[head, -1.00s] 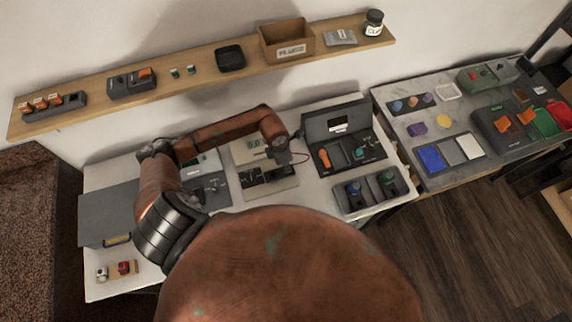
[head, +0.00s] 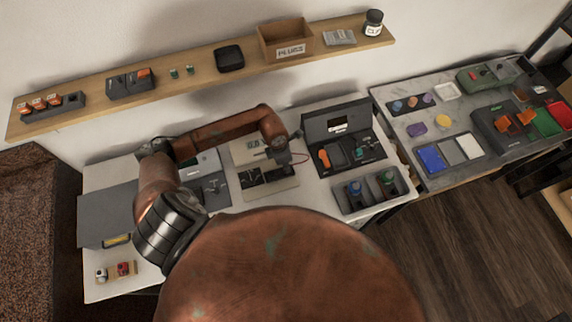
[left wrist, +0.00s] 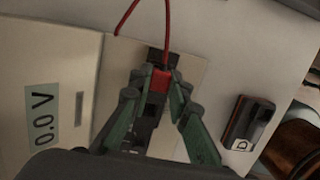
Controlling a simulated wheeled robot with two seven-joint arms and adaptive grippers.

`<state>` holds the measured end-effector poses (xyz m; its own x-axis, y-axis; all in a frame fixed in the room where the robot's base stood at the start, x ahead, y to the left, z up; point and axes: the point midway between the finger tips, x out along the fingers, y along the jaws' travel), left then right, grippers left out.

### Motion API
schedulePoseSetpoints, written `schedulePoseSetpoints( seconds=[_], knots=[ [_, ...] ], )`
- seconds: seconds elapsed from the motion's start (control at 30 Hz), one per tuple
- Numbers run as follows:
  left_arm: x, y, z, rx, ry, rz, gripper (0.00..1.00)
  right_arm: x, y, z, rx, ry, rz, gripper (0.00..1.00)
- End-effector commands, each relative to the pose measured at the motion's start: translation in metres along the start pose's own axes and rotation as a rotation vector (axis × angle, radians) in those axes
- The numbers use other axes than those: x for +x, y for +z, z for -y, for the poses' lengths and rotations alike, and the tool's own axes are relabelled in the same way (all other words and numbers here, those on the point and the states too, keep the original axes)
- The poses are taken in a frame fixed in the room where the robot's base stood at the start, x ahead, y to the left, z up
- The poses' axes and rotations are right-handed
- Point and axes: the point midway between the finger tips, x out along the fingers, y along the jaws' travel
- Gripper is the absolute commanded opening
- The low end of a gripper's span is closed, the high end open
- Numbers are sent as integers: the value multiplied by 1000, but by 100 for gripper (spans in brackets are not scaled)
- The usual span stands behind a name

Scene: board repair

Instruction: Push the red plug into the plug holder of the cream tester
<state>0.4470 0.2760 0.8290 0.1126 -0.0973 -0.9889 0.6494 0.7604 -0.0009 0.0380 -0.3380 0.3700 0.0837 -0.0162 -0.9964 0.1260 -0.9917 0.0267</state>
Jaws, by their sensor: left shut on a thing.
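The cream tester (head: 286,187) stands on the white bench in the head view. Its display reads 0.0 V in the left wrist view (left wrist: 41,118). My left gripper (left wrist: 162,88) is shut on the red plug (left wrist: 160,78), with a green finger on each side. A red wire (left wrist: 165,30) runs from the plug. The plug is at the black plug holder (left wrist: 156,54) on the tester's cream face. How deep it sits in the holder I cannot tell. In the head view my left arm hides the plug. My right gripper is not in view.
A dark tool case (head: 337,125) and a grey tray (head: 368,208) with blue and green items stand right of the tester. A grey box (head: 105,215) stands at left. A black-and-orange block labelled D (left wrist: 249,122) lies beside the tester.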

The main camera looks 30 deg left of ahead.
Motion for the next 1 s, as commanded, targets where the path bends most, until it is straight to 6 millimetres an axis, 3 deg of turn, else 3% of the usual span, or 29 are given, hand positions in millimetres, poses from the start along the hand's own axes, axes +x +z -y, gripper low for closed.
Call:
schedulePoseSetpoints(
  seconds=[1.0],
  knots=[
    [8, -1, 1, 0, 0, 0, 0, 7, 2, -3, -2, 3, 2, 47]
  ],
)
